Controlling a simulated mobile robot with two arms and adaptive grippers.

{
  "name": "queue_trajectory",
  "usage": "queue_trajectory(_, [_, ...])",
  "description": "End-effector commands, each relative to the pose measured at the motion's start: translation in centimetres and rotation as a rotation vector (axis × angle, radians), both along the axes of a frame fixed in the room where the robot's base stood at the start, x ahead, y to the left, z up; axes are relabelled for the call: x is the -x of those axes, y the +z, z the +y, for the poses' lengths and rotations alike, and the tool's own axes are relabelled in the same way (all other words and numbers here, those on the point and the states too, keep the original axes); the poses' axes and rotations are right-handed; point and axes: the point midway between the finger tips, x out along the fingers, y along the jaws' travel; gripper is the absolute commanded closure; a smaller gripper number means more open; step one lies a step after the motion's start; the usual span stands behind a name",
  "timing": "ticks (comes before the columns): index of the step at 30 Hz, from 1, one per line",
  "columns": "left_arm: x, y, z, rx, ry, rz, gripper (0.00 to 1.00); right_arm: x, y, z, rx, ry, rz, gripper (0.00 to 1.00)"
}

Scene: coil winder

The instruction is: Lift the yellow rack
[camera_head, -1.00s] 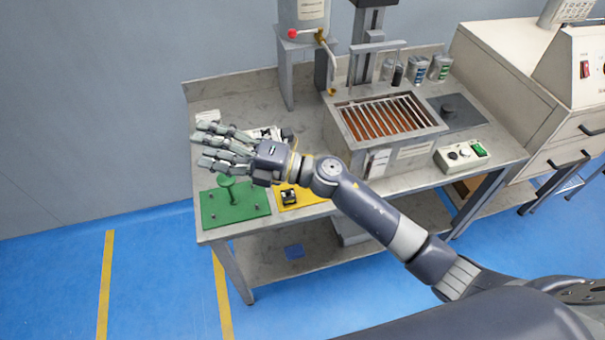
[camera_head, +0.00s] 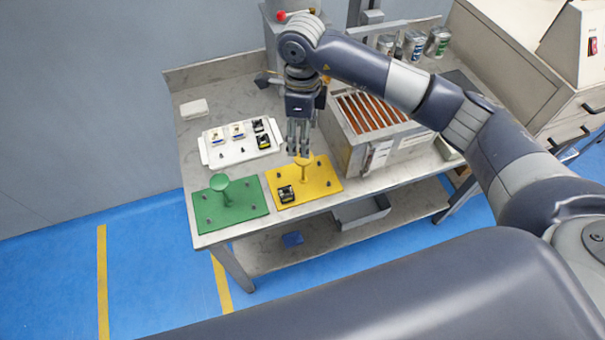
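The yellow rack (camera_head: 327,181) is a flat plate near the front of the bench, with an upright knobbed handle (camera_head: 304,172), several small pegs and one black part (camera_head: 286,194) on it. It lies flat on the bench. My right gripper (camera_head: 299,151) points down just above or at the top of this handle. Its fingers partly hide the knob, and I cannot tell whether they touch it or how far they are closed. My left gripper is not in view.
A green rack (camera_head: 240,208) with its own handle lies just left of the yellow one. A white tray (camera_head: 232,154) with several small parts sits behind. A metal box with slats (camera_head: 358,150) stands close to the right. A grey bin (camera_head: 362,213) is on the lower shelf.

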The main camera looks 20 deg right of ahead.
Motion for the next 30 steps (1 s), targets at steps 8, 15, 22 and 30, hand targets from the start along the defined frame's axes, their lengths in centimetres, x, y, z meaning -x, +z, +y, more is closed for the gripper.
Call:
queue_trajectory(8, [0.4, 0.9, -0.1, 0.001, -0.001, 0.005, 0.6, 0.1, -3.2, 0.1, -0.004, 0.001, 0.001, 0.36])
queue_trajectory(15, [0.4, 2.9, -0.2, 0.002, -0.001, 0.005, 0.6, 0.6, -5.8, 0.1, -0.004, -0.001, 0.008, 0.36])
queue_trajectory(22, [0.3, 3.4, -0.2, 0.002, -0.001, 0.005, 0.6, 0.5, -8.4, 0.1, -0.005, 0.0, 0.002, 0.36])
queue_trajectory(30, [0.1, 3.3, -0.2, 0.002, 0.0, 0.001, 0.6, 0.5, -8.6, 0.1, -0.006, 0.001, 0.001, 0.46])
